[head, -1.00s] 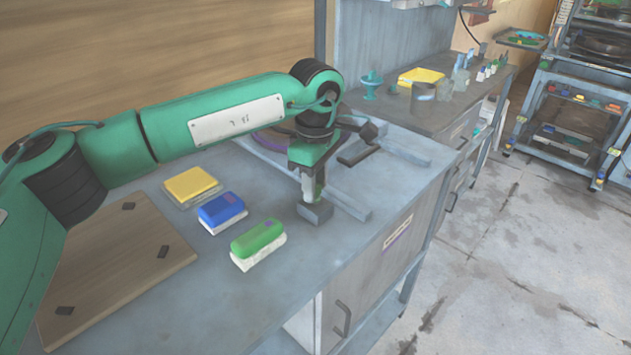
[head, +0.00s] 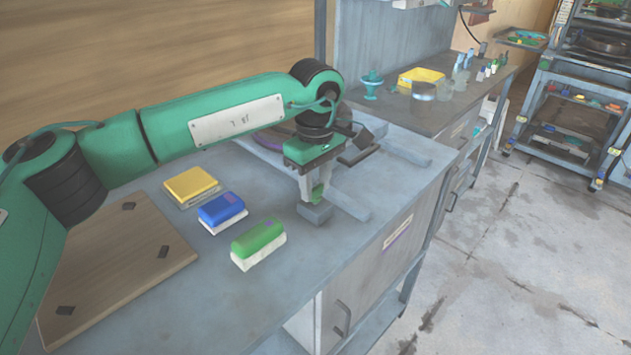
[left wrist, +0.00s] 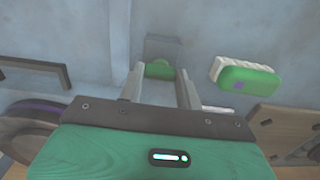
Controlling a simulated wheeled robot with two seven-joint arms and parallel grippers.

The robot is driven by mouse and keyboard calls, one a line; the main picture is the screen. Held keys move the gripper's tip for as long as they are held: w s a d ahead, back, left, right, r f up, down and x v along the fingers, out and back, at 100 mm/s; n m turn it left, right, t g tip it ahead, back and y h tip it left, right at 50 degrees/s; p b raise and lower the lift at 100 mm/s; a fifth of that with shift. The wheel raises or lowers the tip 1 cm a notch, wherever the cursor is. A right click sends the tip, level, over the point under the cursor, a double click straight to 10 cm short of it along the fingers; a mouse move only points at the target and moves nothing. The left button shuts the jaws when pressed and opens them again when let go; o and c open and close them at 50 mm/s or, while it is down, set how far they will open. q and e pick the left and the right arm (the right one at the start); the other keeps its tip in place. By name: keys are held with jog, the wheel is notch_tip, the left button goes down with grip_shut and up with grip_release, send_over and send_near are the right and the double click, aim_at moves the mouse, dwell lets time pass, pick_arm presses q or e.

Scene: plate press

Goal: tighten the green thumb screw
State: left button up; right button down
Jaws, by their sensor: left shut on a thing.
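The green thumb screw (head: 318,192) stands on a small grey block (head: 315,213) on the bench, at the middle of the head view. My left gripper (head: 313,191) points down over the block, its fingers around the screw and shut on it. In the left wrist view the screw's green head (left wrist: 160,69) lies between the two fingertips (left wrist: 160,78), with the grey block (left wrist: 163,47) just beyond. The fingers hide part of the screw, and its thread is not visible. My right gripper is not in view.
A green brush (head: 258,242), a blue brush (head: 221,210) and a yellow pad (head: 191,185) lie left of the block. A wooden board (head: 120,260) lies farther left. Grey rails (head: 347,203) run beside the block. The front of the bench is clear.

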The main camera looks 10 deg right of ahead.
aim_at(315, 187)
pick_arm(q)
jog(key=o, duration=1)
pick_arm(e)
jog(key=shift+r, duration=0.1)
pick_arm(q)
jog(key=shift+r, duration=0.15)
notch_tip(315, 187, up, 14)
jog(key=shift+f+p, duration=0.2)
jog(key=shift+p, duration=0.2)
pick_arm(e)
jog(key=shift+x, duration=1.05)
